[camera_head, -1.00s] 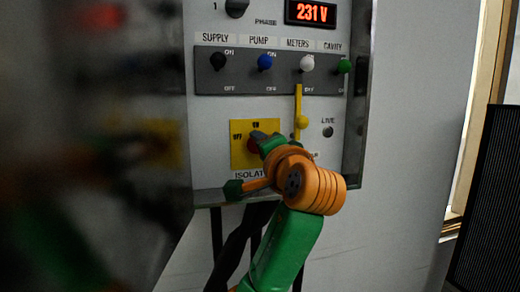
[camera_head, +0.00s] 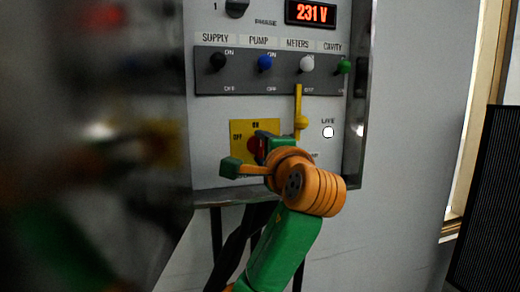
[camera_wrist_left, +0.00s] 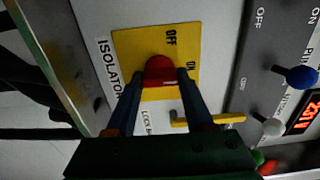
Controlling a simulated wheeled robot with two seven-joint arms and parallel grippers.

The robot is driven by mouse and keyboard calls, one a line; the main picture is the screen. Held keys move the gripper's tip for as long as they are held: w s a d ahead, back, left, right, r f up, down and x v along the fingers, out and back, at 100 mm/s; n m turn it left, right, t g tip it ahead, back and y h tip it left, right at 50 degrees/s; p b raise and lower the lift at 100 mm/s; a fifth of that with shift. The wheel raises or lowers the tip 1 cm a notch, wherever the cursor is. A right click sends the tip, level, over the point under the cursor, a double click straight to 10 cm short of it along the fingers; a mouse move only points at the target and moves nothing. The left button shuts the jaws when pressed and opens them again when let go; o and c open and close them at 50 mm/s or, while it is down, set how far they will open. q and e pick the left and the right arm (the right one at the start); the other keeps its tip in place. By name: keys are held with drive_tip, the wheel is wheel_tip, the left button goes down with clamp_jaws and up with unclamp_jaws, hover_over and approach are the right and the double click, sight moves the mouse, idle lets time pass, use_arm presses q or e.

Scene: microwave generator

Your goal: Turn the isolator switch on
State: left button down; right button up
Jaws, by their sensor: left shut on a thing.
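The isolator switch is a red knob (camera_head: 253,147) on a yellow plate (camera_head: 238,128) marked OFF and ON, low on the grey panel. My left gripper (camera_head: 262,143) is at the knob and partly hides it and the plate. In the left wrist view the red knob (camera_wrist_left: 159,70) sits between the two fingertips of my left gripper (camera_wrist_left: 161,80), which is shut on it. The round LIVE lamp (camera_head: 328,132) to the right of the plate is lit white. My right gripper is not in view.
A yellow lever (camera_head: 299,105) stands close to the right of the plate. Above is a row of toggle switches on a dark strip (camera_head: 230,85), under a red 231 V display (camera_head: 310,13). A blurred, shiny surface (camera_head: 95,190) fills the left side.

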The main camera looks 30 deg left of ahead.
use_arm(q)
drive_tip(key=shift+f, duration=0.3)
drive_tip(key=c, duration=0.5)
unclamp_jaws()
drive_tip(key=shift+o, duration=1.1)
drive_tip(key=shift+d+r, duration=0.15)
drive_tip(key=shift+d, duration=0.05)
drive_tip(key=shift+d+r, duration=0.1)
drive_tip(key=shift+d, duration=0.1)
drive_tip(key=shift+s+d+b, duration=0.25)
drive_tip(key=shift+b, duration=0.1)
drive_tip(key=b+v, duration=0.2)
drive_tip(key=v, duration=0.4)
drive_tip(key=shift+b, duration=0.4)
drive_tip(key=shift+s+d, duration=0.1)
drive_tip(key=shift+d, duration=0.05)
